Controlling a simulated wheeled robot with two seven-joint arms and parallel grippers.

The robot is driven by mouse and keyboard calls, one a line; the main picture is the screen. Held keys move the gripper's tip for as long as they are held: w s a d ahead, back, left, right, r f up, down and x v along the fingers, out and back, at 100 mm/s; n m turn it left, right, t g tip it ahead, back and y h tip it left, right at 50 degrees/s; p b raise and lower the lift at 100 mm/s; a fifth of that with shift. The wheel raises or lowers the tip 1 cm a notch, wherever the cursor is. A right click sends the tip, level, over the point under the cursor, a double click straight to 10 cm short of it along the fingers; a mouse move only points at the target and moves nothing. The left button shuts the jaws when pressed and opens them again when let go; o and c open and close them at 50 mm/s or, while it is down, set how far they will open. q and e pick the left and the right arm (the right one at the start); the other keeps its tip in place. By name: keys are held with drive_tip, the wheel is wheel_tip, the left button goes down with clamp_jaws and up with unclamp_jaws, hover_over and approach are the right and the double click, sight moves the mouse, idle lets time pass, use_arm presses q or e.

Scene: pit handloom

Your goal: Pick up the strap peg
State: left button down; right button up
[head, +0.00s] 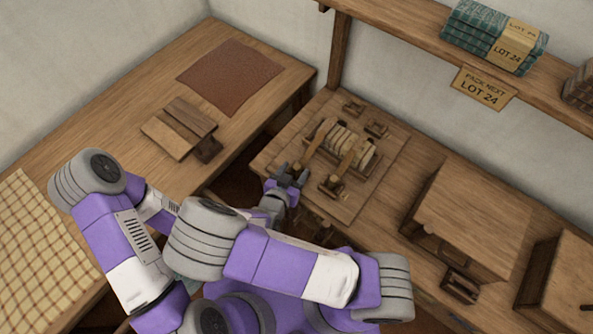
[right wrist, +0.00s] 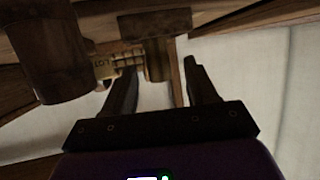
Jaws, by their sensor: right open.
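My right gripper (head: 289,175) is open at the left edge of a wooden board (head: 374,186) that carries a device with several pale discs (head: 347,146). In the right wrist view, my open right gripper (right wrist: 160,66) has dark fingers with a gap between them. A wooden T-shaped piece (right wrist: 156,50) shows beyond the fingers, near the gap, and a thick round wooden post (right wrist: 45,50) stands to the left. I cannot tell which wooden piece is the strap peg, or whether a finger touches one. My left gripper is not in view.
Small wooden blocks (head: 376,128) sit on the board. A lidded wooden box (head: 470,222) stands to its right. A shelf (head: 400,28) above holds teal bundles (head: 488,36). A table at left holds a brown mat (head: 230,75) and wooden slats (head: 180,128).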

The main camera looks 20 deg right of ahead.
sight(295, 171)
drive_tip(key=x, duration=0.4)
drive_tip(key=shift+f+b, duration=0.2)
drive_tip(key=shift+b, duration=0.2)
drive_tip(key=c, duration=1)
